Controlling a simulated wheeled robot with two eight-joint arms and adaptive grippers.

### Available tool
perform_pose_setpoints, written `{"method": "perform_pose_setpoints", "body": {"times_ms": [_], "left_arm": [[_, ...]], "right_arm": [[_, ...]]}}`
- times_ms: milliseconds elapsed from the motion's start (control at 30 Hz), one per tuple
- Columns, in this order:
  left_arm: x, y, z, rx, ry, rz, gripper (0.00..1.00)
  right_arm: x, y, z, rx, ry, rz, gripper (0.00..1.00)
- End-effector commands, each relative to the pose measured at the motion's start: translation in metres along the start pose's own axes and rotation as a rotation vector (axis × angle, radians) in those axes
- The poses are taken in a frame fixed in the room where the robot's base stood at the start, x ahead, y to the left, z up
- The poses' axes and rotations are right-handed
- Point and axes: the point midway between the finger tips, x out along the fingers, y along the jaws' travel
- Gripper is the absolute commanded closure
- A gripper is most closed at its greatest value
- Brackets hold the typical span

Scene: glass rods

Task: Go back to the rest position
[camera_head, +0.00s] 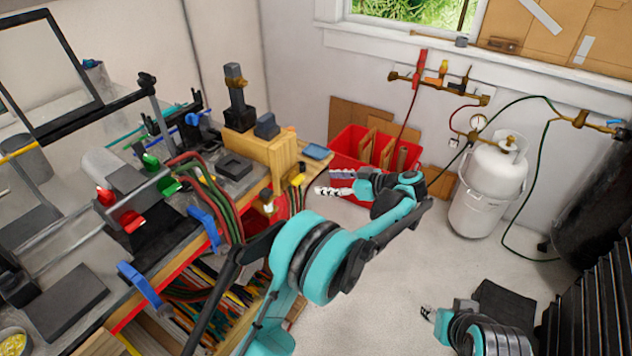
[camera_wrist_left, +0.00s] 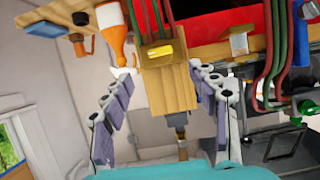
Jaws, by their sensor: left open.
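My left gripper (camera_head: 325,182) is teal and dark with pale jointed fingers. In the head view it reaches out past the workbench's right end, in front of the red bin, pointing left. In the left wrist view my left gripper (camera_wrist_left: 160,70) has its two fingers spread apart, with nothing held between them. A wooden block with a yellow part (camera_wrist_left: 160,52) shows behind the gap between the fingers. My right gripper (camera_head: 428,314) is low at the right of the head view, over the floor.
The cluttered workbench (camera_head: 70,300) with glass-working gear and hoses fills the left. A red bin (camera_head: 347,150) stands by the back wall, a white gas tank (camera_head: 487,190) right of it. A dark ribbed cabinet (camera_head: 600,310) is at right. Clear floor (camera_head: 385,290) lies between.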

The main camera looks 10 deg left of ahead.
Motion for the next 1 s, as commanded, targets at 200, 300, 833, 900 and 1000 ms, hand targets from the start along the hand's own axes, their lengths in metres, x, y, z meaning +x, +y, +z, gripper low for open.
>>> {"method": "perform_pose_setpoints", "body": {"times_ms": [200, 300, 833, 900, 1000], "left_arm": [[-0.020, 0.000, 0.000, 0.000, 0.000, 0.000, 0.40], [-0.021, 0.000, 0.000, 0.000, 0.000, 0.000, 0.40], [-0.017, 0.006, -0.037, -0.063, 0.062, 0.076, 0.40], [-0.015, 0.012, -0.076, -0.124, 0.128, 0.166, 0.40], [-0.022, 0.020, -0.151, -0.221, 0.250, 0.362, 0.40]], "right_arm": [[0.000, 0.000, 0.000, 0.000, 0.000, 0.000, 0.60], [0.000, 0.000, 0.000, 0.000, 0.000, 0.000, 0.60], [0.000, 0.000, 0.000, 0.000, 0.000, 0.000, 0.60], [0.000, 0.000, 0.000, 0.000, 0.000, 0.000, 0.60], [0.000, 0.000, 0.000, 0.000, 0.000, 0.000, 0.60]]}}
